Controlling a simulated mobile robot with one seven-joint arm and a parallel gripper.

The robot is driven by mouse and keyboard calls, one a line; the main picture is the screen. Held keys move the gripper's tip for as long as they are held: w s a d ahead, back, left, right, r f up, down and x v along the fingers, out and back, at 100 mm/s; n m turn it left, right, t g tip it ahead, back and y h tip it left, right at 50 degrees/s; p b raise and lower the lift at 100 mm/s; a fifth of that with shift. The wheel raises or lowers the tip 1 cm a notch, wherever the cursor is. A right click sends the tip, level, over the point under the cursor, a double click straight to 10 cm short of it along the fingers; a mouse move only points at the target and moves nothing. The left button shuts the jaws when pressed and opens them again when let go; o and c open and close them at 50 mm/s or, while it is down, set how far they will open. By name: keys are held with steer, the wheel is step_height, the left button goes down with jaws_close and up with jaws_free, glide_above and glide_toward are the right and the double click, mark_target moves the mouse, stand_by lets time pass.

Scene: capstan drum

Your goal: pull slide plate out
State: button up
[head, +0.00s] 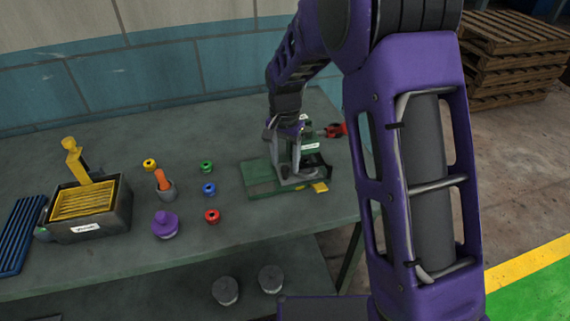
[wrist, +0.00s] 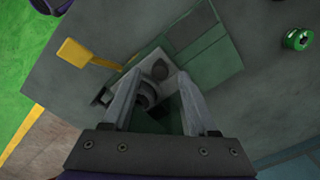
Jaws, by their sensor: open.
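A green fixture stands on a flat green base (head: 262,180) near the right end of the workbench. It also shows in the wrist view (wrist: 213,60). A yellow tab (head: 320,187) sticks out at the fixture's front right. In the wrist view the yellow tab (wrist: 75,52) has a thin stem running toward the fixture. I take it to be the slide plate's handle; the plate itself is not clearly visible. My gripper (wrist: 160,82) is open and points down over the fixture, its fingers apart around a grey round part. The tab lies outside the fingers.
Left on the workbench (head: 120,255) stand a box with a yellow grille (head: 88,203), a purple knobbed piece (head: 165,225) and several small coloured spools (head: 208,189). A red-tipped object (head: 336,130) is behind the fixture. The bench's right edge is close to the tab.

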steer(key=shift+f, duration=0.75)
jaws_close()
stand_by(0.9)
